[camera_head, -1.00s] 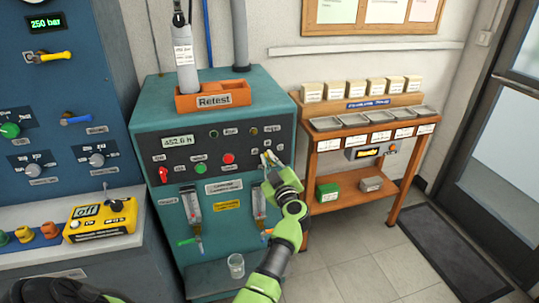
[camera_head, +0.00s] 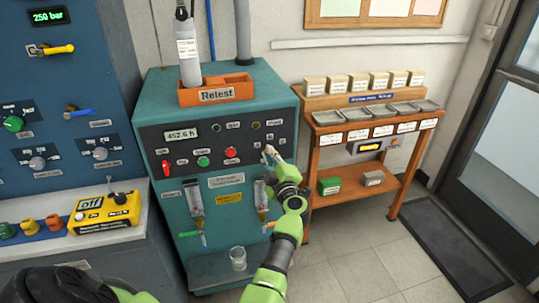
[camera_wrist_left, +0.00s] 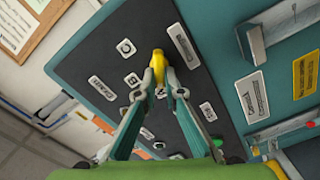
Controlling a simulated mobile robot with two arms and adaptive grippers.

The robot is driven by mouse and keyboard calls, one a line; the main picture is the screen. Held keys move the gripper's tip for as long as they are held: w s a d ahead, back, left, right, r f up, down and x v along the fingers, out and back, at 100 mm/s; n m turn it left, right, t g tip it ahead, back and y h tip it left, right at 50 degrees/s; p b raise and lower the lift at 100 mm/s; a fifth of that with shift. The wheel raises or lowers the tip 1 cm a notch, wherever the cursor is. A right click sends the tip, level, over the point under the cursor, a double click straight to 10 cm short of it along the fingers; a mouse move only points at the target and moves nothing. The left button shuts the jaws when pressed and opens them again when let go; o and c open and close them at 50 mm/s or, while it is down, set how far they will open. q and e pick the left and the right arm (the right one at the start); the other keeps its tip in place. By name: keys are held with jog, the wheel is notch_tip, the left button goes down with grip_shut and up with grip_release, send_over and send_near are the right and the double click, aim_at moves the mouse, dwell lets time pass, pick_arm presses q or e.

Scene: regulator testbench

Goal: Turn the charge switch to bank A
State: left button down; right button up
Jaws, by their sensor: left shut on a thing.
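The charge switch is a yellow lever knob (camera_wrist_left: 158,63) on the dark panel (camera_wrist_left: 85,55) of the teal bench, seen close in the left wrist view. My left gripper (camera_wrist_left: 158,84) is shut on it, one fingertip on each side. A "B" label (camera_wrist_left: 132,79) and a round-symbol label (camera_wrist_left: 125,46) lie left of the knob. Another small label shows partly behind the fingertips. In the head view, my left gripper (camera_head: 269,153) is at the right part of the panel and mostly hides the switch. I cannot tell which label the knob points to.
A red knob (camera_head: 166,167), a green button (camera_head: 203,161) and a red button (camera_head: 231,153) sit left of the gripper. Flow tubes (camera_head: 195,203) hang below. A glass beaker (camera_head: 238,259) stands on the lower ledge. A wooden shelf (camera_head: 308,150) stands close to the right.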

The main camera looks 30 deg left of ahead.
pick_arm(q)
jog(key=c, duration=2.1)
grip_release()
jog(key=shift+c, duration=0.2)
pick_arm(e)
jog(key=shift+d, duration=0.15)
jog(key=shift+d, duration=0.15)
